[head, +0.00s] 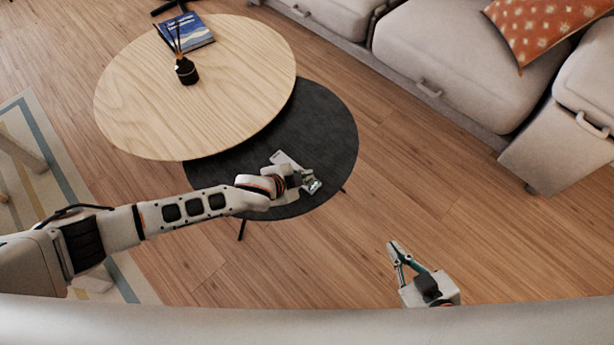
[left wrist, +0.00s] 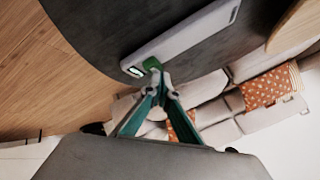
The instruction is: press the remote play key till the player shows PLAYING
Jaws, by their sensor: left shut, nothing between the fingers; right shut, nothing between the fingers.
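The remote appears to be a slim white slab (left wrist: 185,38) on the dark round table (head: 335,115). In the left wrist view a small lit display (left wrist: 135,71) is at its near end, with a green key (left wrist: 152,63) close by. I cannot read the display. In the head view the remote (head: 283,159) is partly hidden by my left gripper (head: 310,184). The shut left fingertips (left wrist: 160,76) are at the green key; I cannot tell whether they touch it. I cannot make out a separate player. My right gripper (head: 393,246) is shut and empty over the floor.
A light wooden round table (head: 215,75) overlaps the dark one and holds a black reed diffuser (head: 186,70) and a blue book (head: 188,32). A grey sofa (head: 455,60) with an orange cushion (head: 545,25) stands at the upper right. The wooden floor (head: 440,180) between is clear.

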